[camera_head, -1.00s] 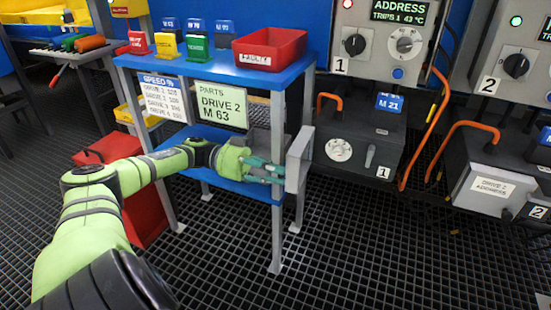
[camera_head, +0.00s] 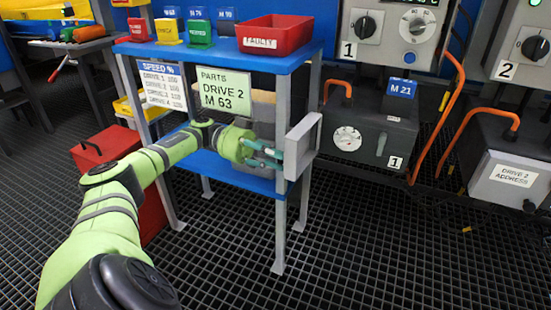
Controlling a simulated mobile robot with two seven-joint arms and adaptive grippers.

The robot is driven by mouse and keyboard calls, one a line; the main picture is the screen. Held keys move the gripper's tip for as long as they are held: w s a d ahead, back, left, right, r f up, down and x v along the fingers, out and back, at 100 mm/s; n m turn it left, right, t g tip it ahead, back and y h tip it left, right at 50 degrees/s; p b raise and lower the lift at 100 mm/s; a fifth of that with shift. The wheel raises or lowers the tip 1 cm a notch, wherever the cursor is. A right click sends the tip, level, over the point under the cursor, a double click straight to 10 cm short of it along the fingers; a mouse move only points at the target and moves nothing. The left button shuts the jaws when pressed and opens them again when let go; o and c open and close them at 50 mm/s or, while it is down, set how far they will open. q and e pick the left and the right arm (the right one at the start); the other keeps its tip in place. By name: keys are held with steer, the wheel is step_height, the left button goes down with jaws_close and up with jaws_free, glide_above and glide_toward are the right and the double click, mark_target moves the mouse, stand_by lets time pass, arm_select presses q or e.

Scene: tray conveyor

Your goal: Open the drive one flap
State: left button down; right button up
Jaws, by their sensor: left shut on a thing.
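The drive one unit (camera_head: 375,141) is a dark box marked 1, with a white dial (camera_head: 348,139) and a small grey lever bare on its front. A light grey plate, the drive one flap (camera_head: 303,147), stands out at the left of this front, turned away from it. Its hinge cannot be made out. My left gripper (camera_head: 279,156), with teal fingers, is shut on the left side of the flap. The fingertips are partly hidden against the plate. My right gripper is not in view.
A blue-topped stand (camera_head: 220,68) with a red tray (camera_head: 273,38) is close behind my left arm. Drive two, with its grey labelled cover (camera_head: 513,180), is at the right. Orange cables (camera_head: 440,125) hang between the drives. The grating floor in front is clear.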

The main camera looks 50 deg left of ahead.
arm_select(q)
steer(key=c, duration=1.1)
jaws_free()
step_height(320, 180, up, 10)
steer(key=shift+r, duration=0.1)
steer(key=shift+c, duration=0.2)
